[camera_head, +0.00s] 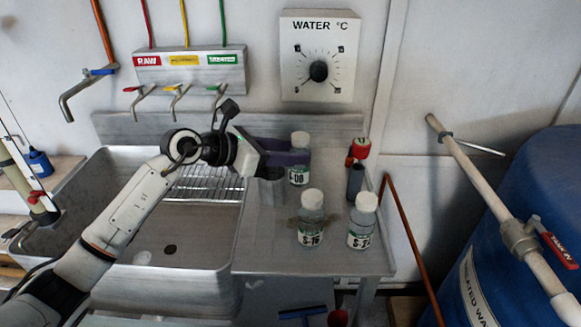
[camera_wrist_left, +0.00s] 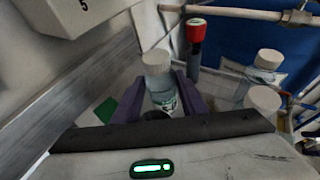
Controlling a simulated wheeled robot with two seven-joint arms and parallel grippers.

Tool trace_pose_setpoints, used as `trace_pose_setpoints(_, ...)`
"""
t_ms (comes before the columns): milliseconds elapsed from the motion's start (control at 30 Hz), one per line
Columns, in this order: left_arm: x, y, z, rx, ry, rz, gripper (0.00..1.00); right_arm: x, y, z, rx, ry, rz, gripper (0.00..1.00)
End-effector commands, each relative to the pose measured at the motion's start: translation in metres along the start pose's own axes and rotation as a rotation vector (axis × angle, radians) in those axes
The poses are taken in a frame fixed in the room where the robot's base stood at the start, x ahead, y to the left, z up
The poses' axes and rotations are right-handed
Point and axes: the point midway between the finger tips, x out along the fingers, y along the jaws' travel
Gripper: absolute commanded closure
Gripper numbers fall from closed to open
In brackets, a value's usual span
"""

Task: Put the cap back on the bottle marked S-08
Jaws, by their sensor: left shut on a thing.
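The clear bottle marked S-08 (camera_head: 299,175) stands upright on the steel counter, and its label reads in part. A white cap (camera_head: 300,139) sits on its top; I cannot tell whether it is screwed tight. My left gripper (camera_head: 290,157) reaches in from the left, its purple fingers shut on the upper part of this bottle. In the left wrist view the bottle (camera_wrist_left: 161,92) stands between the two fingers (camera_wrist_left: 160,103), with its white cap (camera_wrist_left: 155,61) above them. The fingers hide part of the bottle. My right gripper is not in view.
Bottles S-16 (camera_head: 311,222) and another S-marked one (camera_head: 362,225), both white-capped, stand nearer on the counter (camera_head: 270,250). A dark cylinder (camera_head: 355,181) and a red-topped item (camera_head: 360,149) stand right. A grey cylinder (camera_head: 271,188) is below my gripper. The sink (camera_head: 150,285) lies left.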

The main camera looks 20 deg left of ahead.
Motion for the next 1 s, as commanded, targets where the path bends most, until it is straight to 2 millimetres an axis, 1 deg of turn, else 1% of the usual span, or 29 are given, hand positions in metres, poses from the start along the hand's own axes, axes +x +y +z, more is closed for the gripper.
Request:
trace_pose_setpoints(100,0.0,0.001,0.001,0.001,-0.004,0.001,1.0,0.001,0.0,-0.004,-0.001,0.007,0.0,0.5)
trace_pose_setpoints(267,0.0,0.0,0.0,0.0,-0.003,0.001,1.0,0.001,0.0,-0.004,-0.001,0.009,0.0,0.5)
trace_pose_setpoints(533,0.013,0.0,-0.031,-0.002,-0.002,0.001,1.0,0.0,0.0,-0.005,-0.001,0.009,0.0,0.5)
trace_pose_setpoints(867,0.014,0.0,-0.034,0.001,-0.003,0.002,1.0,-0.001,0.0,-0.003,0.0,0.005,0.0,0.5)
trace_pose_setpoints(967,0.015,0.0,-0.037,0.001,-0.003,0.001,1.0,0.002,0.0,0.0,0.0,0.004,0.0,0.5)
trace_pose_setpoints(1000,0.016,0.0,-0.038,0.0,-0.001,0.001,0.6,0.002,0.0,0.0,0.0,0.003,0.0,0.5)
